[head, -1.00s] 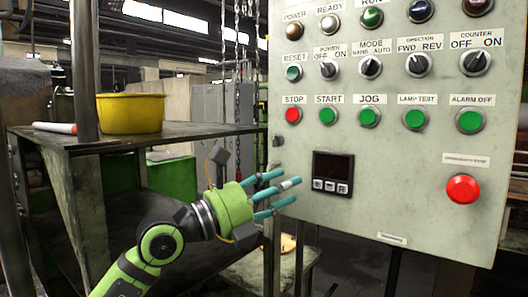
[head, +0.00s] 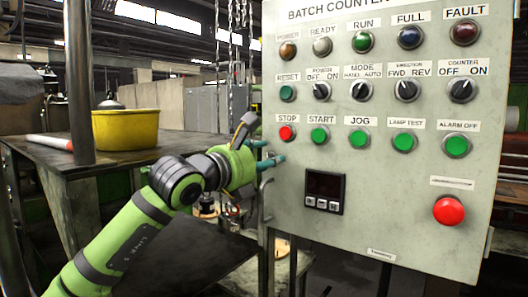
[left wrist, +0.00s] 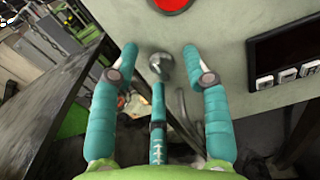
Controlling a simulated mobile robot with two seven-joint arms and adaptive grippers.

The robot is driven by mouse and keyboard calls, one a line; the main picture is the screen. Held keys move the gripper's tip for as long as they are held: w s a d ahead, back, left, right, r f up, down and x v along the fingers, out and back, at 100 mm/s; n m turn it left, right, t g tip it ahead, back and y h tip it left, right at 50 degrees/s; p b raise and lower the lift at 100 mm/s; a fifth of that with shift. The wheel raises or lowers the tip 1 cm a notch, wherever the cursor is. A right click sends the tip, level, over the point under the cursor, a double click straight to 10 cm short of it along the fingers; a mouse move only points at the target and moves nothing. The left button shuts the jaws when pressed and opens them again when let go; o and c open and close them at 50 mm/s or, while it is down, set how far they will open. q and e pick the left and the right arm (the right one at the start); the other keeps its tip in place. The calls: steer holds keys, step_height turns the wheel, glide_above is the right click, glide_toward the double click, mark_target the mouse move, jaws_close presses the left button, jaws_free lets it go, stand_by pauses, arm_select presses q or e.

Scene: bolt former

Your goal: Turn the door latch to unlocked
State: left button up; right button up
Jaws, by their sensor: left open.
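The door latch (left wrist: 160,67) shows in the left wrist view as a round metal knob on the grey cabinet door, below the red STOP button (left wrist: 171,4). My left gripper (left wrist: 160,50) is open, with two teal fingers either side of the knob and the third finger below it. I cannot tell whether any finger touches it. In the head view my left gripper (head: 269,152) is at the left edge of the control cabinet (head: 400,200), and its fingers hide the knob. A bent metal handle (left wrist: 184,115) is below the knob. My right gripper is not in view.
A dark metal table (head: 60,158) with a yellow bowl (head: 125,130) and a white-and-red stick (head: 50,141) stands at the left. A steel post (head: 79,80) rises beside it. The cabinet face carries several buttons, switches and a small display (head: 325,190).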

arm_select(q)
steer(key=shift+w, duration=0.1)
steer(key=shift+c, duration=0.4)
jaws_close()
